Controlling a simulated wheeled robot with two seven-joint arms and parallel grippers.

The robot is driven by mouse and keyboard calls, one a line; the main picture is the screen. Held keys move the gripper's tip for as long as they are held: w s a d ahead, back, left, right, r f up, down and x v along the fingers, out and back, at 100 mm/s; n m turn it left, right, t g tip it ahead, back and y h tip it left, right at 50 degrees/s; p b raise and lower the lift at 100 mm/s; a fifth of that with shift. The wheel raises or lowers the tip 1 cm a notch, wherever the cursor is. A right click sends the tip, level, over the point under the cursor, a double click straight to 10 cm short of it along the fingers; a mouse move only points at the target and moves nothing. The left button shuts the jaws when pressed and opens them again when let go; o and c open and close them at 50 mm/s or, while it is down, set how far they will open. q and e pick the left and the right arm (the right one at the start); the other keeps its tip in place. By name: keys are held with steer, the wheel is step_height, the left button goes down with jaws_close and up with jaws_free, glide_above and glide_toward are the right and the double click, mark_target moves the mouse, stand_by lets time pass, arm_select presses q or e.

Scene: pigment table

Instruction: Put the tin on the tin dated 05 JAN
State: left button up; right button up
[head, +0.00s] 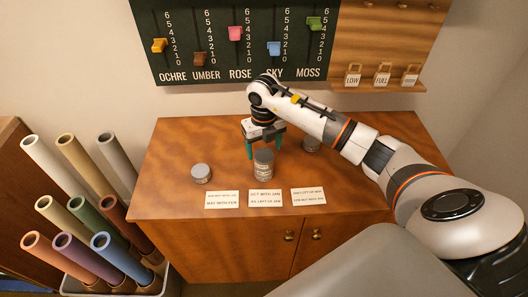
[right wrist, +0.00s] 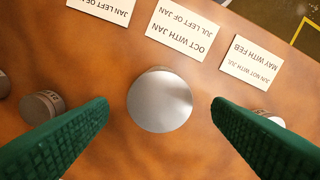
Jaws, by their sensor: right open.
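A grey tin (head: 263,170) stands upright near the middle of the cabinet top. It looks tall, perhaps two tins stacked; I cannot tell for sure. In the right wrist view its silver lid (right wrist: 160,102) lies between my green fingers. My right gripper (head: 265,155) is open above it, with gaps on both sides. A shorter tin (head: 201,173) stands to the left, and another tin (head: 311,143) stands to the right, partly behind my arm. The right wrist view also shows a tin (right wrist: 42,106) at left and one (right wrist: 268,117) partly behind a finger. Dates are unreadable. My left gripper is not in view.
White clue cards lie along the cabinet's (head: 165,203) front edge; the middle card (right wrist: 182,30) reads "OCT WITH JAN". A board of coloured sliders (head: 235,35) hangs behind. A shelf (head: 380,87) with small tags is at upper right. Coloured tubes (head: 75,200) stand at left.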

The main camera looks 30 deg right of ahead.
mark_target(264, 155)
step_height(264, 155, up, 10)
steer(key=b, duration=0.2)
steer(key=shift+f, duration=0.15)
